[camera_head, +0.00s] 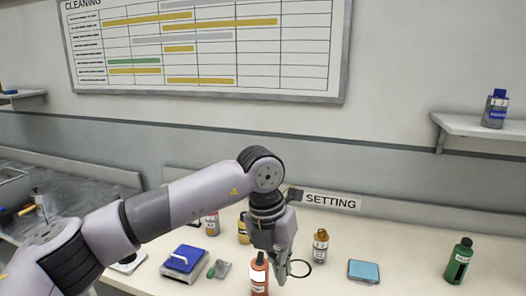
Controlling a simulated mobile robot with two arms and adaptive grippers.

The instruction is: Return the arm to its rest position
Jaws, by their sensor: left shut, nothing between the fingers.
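My left arm comes in from the left and reaches over the table. My left gripper (282,272) points down at the middle of the table and is shut with nothing held. It hangs right beside a red-orange bottle (259,277) with a white label; I cannot tell whether they touch. A thin dark ring (300,268) shows just right of the gripper. My right gripper is not in view.
The table (410,262) holds a blue-topped device (185,259), a bottle with a gold cap (320,246), a teal pad (363,271) and a green bottle (459,261). A "SETTING" sign (330,201) stands at the back. A wall shelf (470,126) is at right.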

